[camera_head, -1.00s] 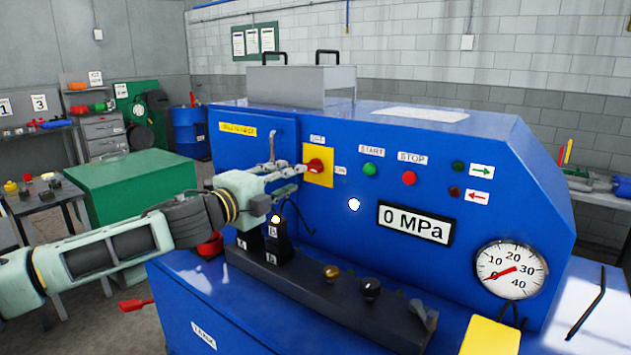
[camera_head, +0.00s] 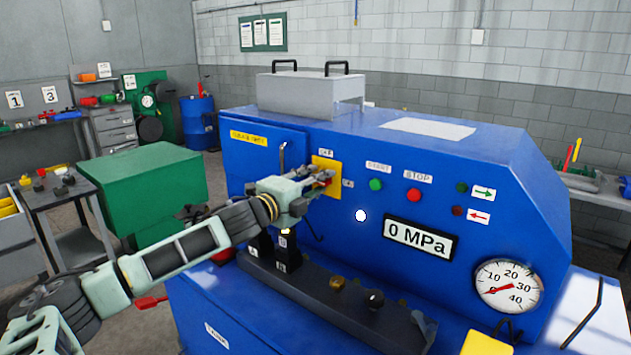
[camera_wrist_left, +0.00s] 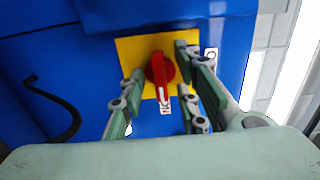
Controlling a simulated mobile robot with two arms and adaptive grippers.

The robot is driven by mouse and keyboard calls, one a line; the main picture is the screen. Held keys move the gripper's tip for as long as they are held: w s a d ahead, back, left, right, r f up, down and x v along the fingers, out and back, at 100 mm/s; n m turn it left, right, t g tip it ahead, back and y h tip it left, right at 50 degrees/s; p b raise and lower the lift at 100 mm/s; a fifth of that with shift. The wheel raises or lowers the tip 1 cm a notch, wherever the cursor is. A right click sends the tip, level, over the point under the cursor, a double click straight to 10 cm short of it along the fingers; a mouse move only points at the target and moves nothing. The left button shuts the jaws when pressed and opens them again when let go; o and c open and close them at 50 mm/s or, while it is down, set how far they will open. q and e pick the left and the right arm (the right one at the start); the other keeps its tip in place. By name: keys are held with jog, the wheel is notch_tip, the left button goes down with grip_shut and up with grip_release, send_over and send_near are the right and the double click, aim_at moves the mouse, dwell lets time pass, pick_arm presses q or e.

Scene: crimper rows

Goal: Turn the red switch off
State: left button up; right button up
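The red switch (camera_wrist_left: 160,72) is a round knob with a raised handle on a yellow plate (camera_wrist_left: 128,52) on the blue machine's front. In the left wrist view its handle and white mark point down toward the nearer small label (camera_wrist_left: 164,104); a second label (camera_wrist_left: 211,56) is at the plate's right. My left gripper (camera_wrist_left: 158,80) is open, with its fingers on either side of the knob. I see gaps between fingers and knob, and cannot tell any contact. In the head view the gripper (camera_head: 324,180) mostly covers the switch. My right gripper is not in view.
Green START (camera_head: 376,184) and red STOP (camera_head: 414,195) buttons are right of the switch. A pressure display (camera_head: 418,239) and gauge (camera_head: 509,286) are lower right. A dark bar with knobs (camera_head: 330,295) lies below my gripper. A black hook (camera_wrist_left: 50,105) is near the panel.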

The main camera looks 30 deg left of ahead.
pick_arm(q)
jog(key=shift+c, duration=0.3)
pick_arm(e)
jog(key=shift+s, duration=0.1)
pick_arm(q)
grip_shut()
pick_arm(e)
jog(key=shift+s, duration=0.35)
pick_arm(q)
jog(key=shift+n, duration=0.4)
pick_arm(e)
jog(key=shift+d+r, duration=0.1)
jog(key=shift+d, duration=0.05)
pick_arm(q)
jog(key=shift+f+n+p, duration=0.1)
jog(key=shift+n+p, duration=2.75)
jog(key=shift+n, duration=5.75)
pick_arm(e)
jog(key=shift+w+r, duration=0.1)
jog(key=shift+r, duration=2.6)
